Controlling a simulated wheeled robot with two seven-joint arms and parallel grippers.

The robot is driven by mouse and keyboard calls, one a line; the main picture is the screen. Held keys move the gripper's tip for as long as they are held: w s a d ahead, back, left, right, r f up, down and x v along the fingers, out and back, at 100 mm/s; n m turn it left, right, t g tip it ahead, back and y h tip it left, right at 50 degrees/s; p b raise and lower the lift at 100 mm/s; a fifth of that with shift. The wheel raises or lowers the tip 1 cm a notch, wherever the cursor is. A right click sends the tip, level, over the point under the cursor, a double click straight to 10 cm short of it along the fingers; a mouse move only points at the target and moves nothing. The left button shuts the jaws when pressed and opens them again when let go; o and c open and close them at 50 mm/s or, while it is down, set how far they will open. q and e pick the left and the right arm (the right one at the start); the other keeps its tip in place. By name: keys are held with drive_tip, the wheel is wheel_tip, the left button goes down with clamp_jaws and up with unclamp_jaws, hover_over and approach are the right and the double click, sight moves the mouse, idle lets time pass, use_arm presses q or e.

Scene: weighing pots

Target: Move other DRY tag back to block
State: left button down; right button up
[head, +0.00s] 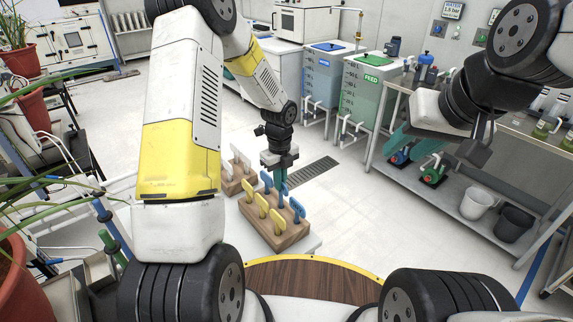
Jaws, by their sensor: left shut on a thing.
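A wooden block (283,240) holds a row of yellow tags (262,206) and a row of blue tags (298,211), all upright. The lettering on the tags is too small to read. My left gripper (280,180) points down over the far end of this block. Its teal fingers are shut on a blue tag (283,192), which is at the block in the blue row; whether it is fully seated is hard to tell. My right gripper (413,147) is raised at the right, away from the block, with its teal fingers apart and empty.
Feed and water tanks (367,95) stand behind. A steel bench (465,205) with buckets is at right. Potted plants (12,270) crowd the left.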

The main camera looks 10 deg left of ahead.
use_arm(q)
drive_tip(key=shift+f, duration=1.35)
drive_tip(key=c, duration=1.5)
unclamp_jaws()
drive_tip(key=shift+r, duration=0.1)
drive_tip(key=shift+r, duration=3.85)
